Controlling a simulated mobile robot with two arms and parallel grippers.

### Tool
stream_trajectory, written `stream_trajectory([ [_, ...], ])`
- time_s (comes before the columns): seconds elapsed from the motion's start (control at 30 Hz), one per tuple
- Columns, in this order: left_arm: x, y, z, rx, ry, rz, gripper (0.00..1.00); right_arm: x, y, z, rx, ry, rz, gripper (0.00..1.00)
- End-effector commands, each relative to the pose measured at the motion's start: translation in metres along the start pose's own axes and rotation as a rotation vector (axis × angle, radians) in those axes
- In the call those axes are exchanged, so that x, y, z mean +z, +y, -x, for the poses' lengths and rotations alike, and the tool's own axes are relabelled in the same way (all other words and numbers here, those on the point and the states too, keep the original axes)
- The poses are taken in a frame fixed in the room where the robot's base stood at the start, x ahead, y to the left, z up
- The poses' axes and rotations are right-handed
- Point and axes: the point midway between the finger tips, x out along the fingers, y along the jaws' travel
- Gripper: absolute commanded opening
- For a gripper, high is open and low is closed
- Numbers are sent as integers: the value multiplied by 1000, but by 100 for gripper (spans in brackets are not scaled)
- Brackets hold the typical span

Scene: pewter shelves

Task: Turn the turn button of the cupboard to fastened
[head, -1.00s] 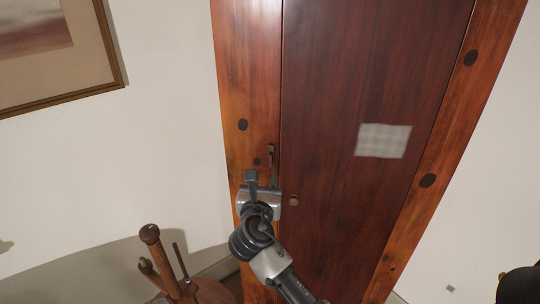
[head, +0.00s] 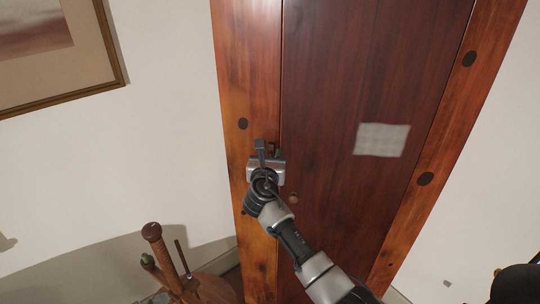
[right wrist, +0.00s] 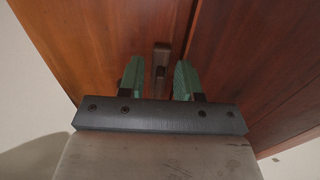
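The cupboard (head: 232,60) has an orange-brown frame and a dark red-brown door (head: 335,100), which looks closed. The turn button (right wrist: 161,58) is a small dark metal piece beside the door's left edge. In the right wrist view it stands upright, lengthwise along the seam, between my green fingertips. My right gripper (head: 268,148) is open around it, one finger on each side; I cannot tell whether either touches it. In the head view the gripper hides most of the button. My left gripper is not in view.
A round knob (head: 294,198) sits on the door just right of my right arm. A pale square patch (head: 382,140) is higher on the door. A wooden stand with posts (head: 153,236) is at lower left. A framed picture (head: 50,45) hangs at upper left.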

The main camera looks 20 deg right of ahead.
Motion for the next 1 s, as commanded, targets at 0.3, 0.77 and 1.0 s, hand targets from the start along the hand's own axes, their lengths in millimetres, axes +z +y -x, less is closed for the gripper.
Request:
stream_trajectory([
  [0.3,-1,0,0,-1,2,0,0,0,0,0,0,1,0,0],
  [0.77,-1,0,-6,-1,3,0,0,-2,-2,1,0,1,-120,0],
  [1.0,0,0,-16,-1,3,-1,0,-4,-5,0,-1,1,-318,0],
])
